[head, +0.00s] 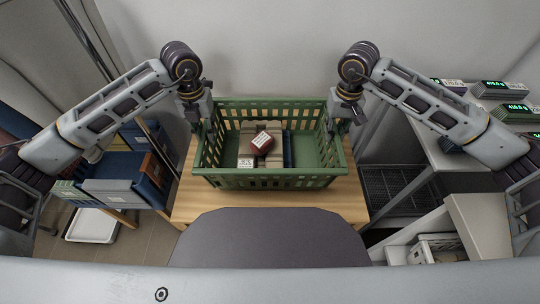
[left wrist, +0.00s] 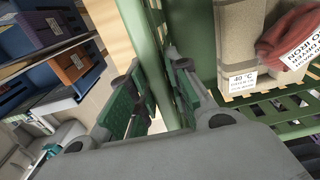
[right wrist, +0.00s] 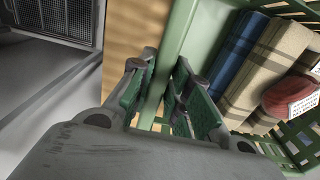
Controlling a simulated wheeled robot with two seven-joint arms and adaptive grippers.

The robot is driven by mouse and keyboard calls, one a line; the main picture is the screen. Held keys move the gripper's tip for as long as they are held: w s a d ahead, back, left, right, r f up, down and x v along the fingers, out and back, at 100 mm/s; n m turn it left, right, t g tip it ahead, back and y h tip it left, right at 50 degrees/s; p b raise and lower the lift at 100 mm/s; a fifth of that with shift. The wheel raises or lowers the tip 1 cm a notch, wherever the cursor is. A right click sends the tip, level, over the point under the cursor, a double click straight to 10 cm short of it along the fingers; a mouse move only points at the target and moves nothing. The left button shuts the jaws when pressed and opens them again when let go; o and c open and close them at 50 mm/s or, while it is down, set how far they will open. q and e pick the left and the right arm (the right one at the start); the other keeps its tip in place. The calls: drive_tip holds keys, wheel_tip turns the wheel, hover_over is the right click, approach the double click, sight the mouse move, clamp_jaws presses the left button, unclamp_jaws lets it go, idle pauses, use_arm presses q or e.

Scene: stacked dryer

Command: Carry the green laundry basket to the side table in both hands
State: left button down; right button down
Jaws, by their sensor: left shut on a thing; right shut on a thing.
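The green laundry basket (head: 270,183) is upright over the wooden side table (head: 190,205); I cannot tell whether its base touches the top. It holds folded beige and blue cloths (head: 287,150) and a dark red item (head: 262,142) with a white label. My left gripper (head: 205,115) is shut on the basket's left wall; in the left wrist view its pads (left wrist: 160,95) straddle the green rim. My right gripper (head: 335,118) is shut on the right wall; in the right wrist view its pads (right wrist: 158,95) straddle the rim.
At left stands a shelf with blue bins (head: 110,165) and a white tray (head: 92,225) on the floor. At right a grey table (head: 455,150) bears several items with green displays (head: 495,88). A white unit (head: 480,225) is at lower right. A wall is close behind the basket.

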use_arm(q)
drive_tip(key=shift+a+f, duration=0.15)
use_arm(e)
drive_tip(key=shift+d+f, duration=0.15)
use_arm(q)
drive_tip(key=c, duration=1.3)
unclamp_jaws()
drive_tip(key=shift+c, duration=0.2)
use_arm(e)
drive_tip(key=c, duration=1.3)
unclamp_jaws()
drive_tip(key=shift+c, duration=0.2)
use_arm(q)
wheel_tip(320, 180, up, 12)
use_arm(e)
wheel_tip(320, 180, up, 12)
use_arm(q)
wheel_tip(320, 180, up, 9)
drive_tip(key=p, duration=0.9)
use_arm(e)
wheel_tip(320, 180, up, 9)
